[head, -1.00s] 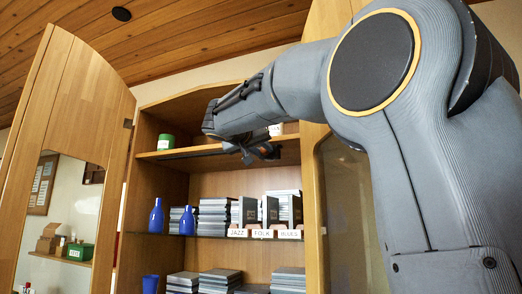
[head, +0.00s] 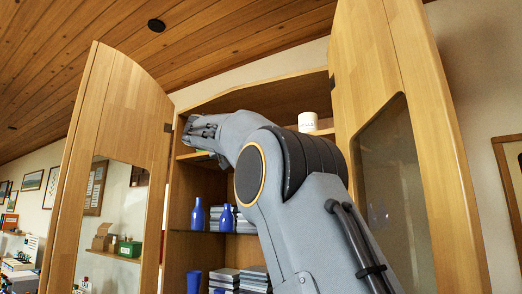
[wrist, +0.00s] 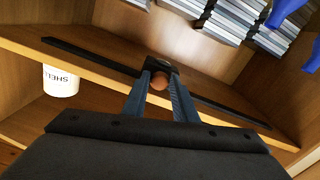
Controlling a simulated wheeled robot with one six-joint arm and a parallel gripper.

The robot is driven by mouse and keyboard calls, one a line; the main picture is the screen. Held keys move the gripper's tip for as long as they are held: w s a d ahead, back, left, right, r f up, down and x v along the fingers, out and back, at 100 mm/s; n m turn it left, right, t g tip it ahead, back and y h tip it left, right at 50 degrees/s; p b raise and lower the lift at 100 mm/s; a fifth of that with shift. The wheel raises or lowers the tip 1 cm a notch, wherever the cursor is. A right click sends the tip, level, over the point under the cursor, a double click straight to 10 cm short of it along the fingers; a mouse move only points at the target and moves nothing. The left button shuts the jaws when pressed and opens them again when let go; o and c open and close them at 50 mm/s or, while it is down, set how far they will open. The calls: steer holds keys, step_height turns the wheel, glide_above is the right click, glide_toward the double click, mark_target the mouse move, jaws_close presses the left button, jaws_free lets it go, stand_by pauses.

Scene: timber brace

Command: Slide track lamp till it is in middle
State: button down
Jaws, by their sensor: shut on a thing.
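The track lamp (wrist: 158,82), a dark housing with a copper-coloured bulb, sits on a thin black track (wrist: 90,57) along the wooden shelf in the wrist view. It stands about midway along the visible track. My gripper (wrist: 159,72) is shut on the lamp, one finger at each side of the bulb. In the head view my arm covers the lamp and track, and the fingertips cannot be made out.
A white mug (wrist: 60,80) stands near the track; it also shows in the head view (head: 307,122). Cabinet doors stand open at left (head: 110,130) and right (head: 385,70). Blue bottles (head: 198,215) and stacked cases (head: 225,275) fill lower shelves.

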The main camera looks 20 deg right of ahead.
steer(key=w+a+p, duration=0.3)
steer(key=w, duration=0.2)
steer(key=shift+a, duration=0.3)
steer(key=c, duration=1.4)
jaws_free()
steer(key=shift+c, duration=0.2)
steer(key=shift+a, duration=0.1)
steer(key=b+v, duration=0.3)
steer(key=v, duration=0.4)
steer(key=shift+s+a+b, duration=0.25)
steer(key=shift+b, duration=0.1)
